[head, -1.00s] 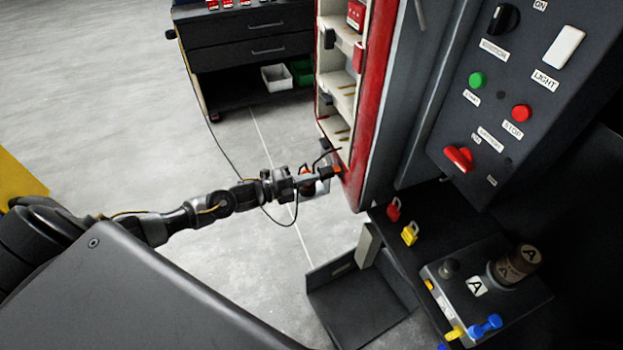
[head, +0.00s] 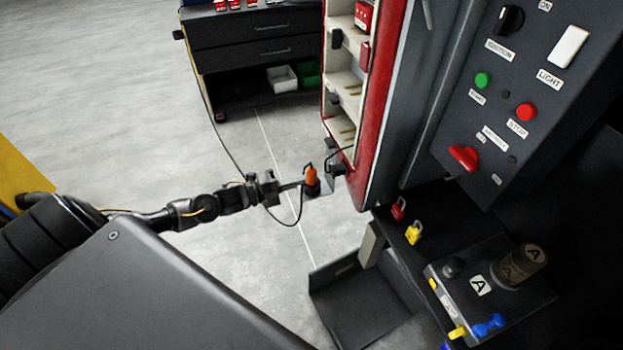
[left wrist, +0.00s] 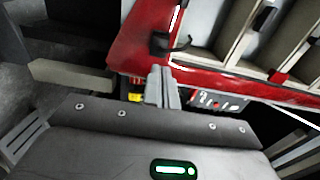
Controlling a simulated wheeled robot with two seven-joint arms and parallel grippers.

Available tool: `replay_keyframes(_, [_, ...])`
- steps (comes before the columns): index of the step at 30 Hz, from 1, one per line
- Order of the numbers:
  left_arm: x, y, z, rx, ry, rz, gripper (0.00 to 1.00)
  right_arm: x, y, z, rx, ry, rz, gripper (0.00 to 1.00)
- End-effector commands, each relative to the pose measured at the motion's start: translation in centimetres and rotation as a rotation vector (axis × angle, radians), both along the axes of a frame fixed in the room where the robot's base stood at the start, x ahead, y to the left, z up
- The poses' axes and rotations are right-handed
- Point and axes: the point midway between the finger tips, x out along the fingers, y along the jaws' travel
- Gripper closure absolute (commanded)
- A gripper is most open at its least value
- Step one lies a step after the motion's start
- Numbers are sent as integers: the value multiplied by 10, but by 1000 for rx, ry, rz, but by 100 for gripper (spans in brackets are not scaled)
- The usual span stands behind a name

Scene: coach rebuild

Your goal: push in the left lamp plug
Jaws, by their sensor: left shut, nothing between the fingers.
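A black plug (head: 336,170) with a dark cable sits at the lower front corner of the red-framed cabinet (head: 372,120). In the left wrist view a black plug (left wrist: 166,43) with its cable lies at the red edge, beyond my fingers. I cannot tell how deep it sits. My left gripper (head: 298,185) is left of that corner, apart from the black plug; the wrist view shows its fingers (left wrist: 160,84) together and empty. An orange piece (head: 311,178) with a black top stands at the fingertips; whether they touch it is unclear. My right gripper is not in view.
A control panel (head: 530,90) with a switch and buttons stands at right. Below are red and yellow padlocks (head: 413,233) and a joystick box (head: 490,280). A black drawer unit (head: 255,45) stands behind. The floor (head: 120,110) left of the cabinet is clear.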

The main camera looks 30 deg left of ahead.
Motion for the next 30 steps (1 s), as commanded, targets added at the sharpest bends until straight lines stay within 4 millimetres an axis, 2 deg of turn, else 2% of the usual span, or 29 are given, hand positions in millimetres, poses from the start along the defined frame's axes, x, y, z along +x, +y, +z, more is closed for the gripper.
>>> replay_keyframes(6, [-31, 20, -3, -1, 1, -13, 100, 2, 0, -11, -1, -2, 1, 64])
replay_keyframes(12, [-47, 34, -1, -3, 0, -10, 100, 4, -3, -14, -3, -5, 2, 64])
replay_keyframes(30, [-52, 39, 0, -3, -2, -7, 100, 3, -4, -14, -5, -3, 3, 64])
